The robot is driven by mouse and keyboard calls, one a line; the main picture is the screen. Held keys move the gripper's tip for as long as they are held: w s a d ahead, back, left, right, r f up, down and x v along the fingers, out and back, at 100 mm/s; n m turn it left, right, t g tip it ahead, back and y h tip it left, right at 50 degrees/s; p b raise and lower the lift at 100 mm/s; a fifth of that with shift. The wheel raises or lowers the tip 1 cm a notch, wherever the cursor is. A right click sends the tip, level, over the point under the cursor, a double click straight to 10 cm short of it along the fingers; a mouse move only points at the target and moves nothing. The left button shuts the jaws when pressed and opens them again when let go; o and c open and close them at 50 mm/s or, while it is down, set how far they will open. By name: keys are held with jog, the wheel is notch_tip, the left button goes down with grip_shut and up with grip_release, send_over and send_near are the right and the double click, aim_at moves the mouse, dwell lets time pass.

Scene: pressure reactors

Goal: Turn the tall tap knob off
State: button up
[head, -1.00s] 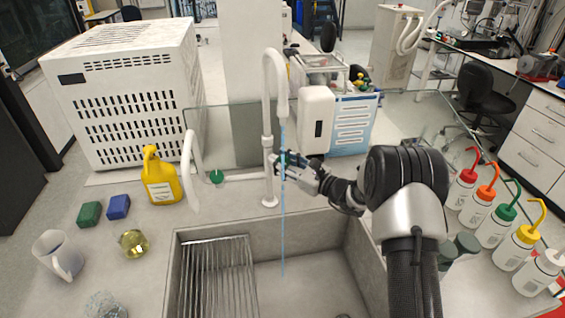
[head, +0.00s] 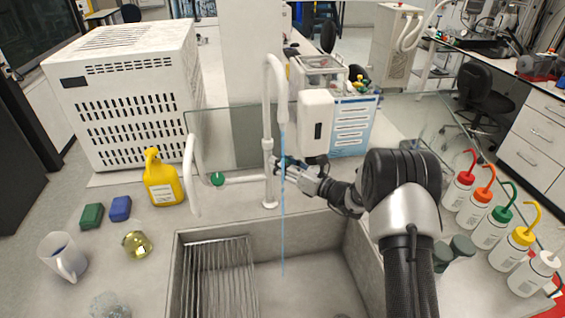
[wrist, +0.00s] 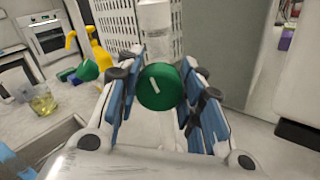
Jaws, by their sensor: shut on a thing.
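The tall white tap (head: 267,110) stands behind the sink, and a thin blue water stream (head: 283,225) falls from its spout into the basin. Its round green knob (wrist: 160,87) has a white mark, slightly tilted from upright, in the wrist view. My gripper (head: 280,165) reaches the tap column from the right and is shut on this knob, with blue finger pads on both sides of it. In the head view the fingers hide the knob.
A shorter white tap (head: 190,175) with another green knob (head: 217,179) stands to the left. The sink (head: 330,225) has a drying rack (head: 215,275). A yellow bottle (head: 163,182) and sponges are at left. Several wash bottles (head: 490,228) stand at right. A white dispenser (head: 317,125) is behind my gripper.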

jog(key=shift+m+p, duration=0.45)
jog(key=shift+m, duration=0.75)
jog(key=o, duration=1.1)
jog(key=shift+d, duration=0.15)
jog(key=v, duration=1.2)
